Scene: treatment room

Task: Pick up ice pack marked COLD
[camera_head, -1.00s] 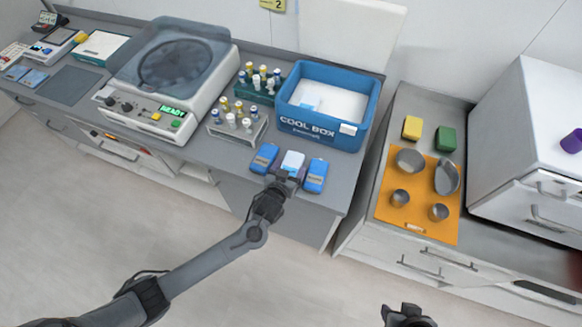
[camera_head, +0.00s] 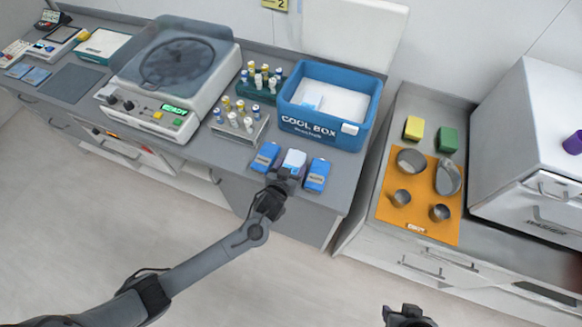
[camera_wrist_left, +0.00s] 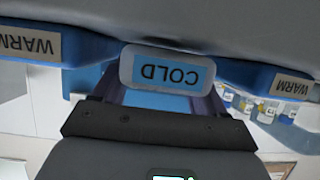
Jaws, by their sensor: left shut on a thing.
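The ice pack marked COLD (camera_head: 294,161) is white and light blue and sits between two blue packs at the front edge of the counter. My left gripper (camera_head: 285,176) is shut on it; in the left wrist view the COLD label (camera_wrist_left: 165,73) faces the camera between the fingers. The two blue packs, one to the left (camera_head: 265,156) and one to the right (camera_head: 316,174), carry WARM labels in the wrist view (camera_wrist_left: 35,43). My right gripper (camera_head: 408,316) shows only partly at the bottom edge; its fingertips are unclear.
A rack of vials (camera_head: 240,122) and a centrifuge (camera_head: 160,110) stand to the left. An orange mat (camera_head: 420,225) with metal vessels lies on the right-hand counter.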

